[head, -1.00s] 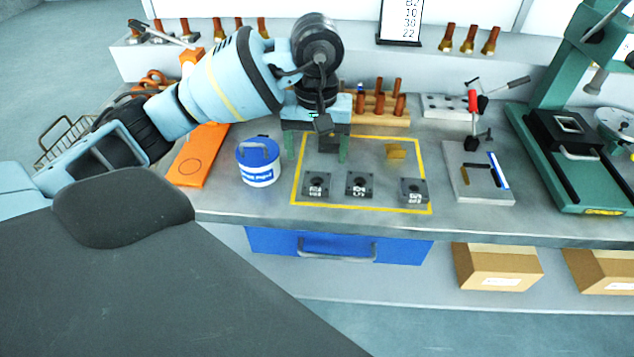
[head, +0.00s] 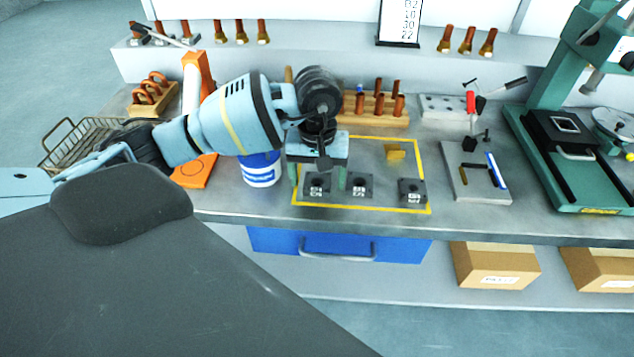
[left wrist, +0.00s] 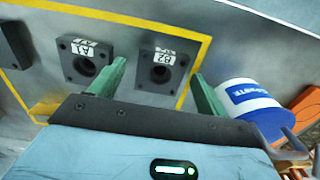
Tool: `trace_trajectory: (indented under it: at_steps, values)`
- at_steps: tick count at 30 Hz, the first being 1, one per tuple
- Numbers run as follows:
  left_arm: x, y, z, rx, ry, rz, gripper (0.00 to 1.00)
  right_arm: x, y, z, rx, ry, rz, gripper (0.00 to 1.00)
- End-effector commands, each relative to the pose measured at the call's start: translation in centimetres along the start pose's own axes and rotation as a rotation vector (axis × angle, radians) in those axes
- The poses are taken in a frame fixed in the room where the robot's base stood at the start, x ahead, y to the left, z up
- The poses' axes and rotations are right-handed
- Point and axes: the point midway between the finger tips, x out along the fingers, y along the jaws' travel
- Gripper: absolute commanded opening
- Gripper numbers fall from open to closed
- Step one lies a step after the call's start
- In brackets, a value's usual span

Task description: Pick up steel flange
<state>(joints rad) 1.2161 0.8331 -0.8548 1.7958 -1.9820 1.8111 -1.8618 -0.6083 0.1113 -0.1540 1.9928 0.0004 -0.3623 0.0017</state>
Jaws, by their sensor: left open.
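Several dark square steel flanges with a central hole and a white label lie flat inside the yellow outline on the bench. The left one (head: 317,187) is partly hidden by my left gripper (head: 319,184), while the middle one (head: 360,187) and the right one (head: 411,193) are clearer. My left gripper is open, pointing down over the left flange. In the left wrist view, that flange (left wrist: 160,68) appears between the tips of the green fingers (left wrist: 157,82) with nothing gripped, and the middle flange (left wrist: 85,58) is beside it, outside the left finger. My right gripper is not in view.
A blue-and-white tub (head: 261,172) stands just left of the gripper. A small yellow block (head: 395,152) lies behind the flanges. A wooden rack (head: 376,110) of copper-coloured pegs is further back. A fixture plate (head: 476,178) and green press (head: 560,110) stand to the right.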

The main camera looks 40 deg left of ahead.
Motion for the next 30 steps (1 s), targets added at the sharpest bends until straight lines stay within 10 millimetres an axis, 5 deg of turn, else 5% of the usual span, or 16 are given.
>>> trace_trajectory:
  at_steps: [2, 16, 30]
  values:
    - [0.0, 0.0, 0.0, 0.000, 0.000, 0.000, 0.76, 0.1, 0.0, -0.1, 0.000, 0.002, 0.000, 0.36]
    - [-0.1, 0.0, 0.0, 0.000, 0.001, 0.002, 0.18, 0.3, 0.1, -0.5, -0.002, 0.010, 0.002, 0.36]
    - [-1.4, 0.0, -0.1, 0.000, 0.002, 0.002, 0.18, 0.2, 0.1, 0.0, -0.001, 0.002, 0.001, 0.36]
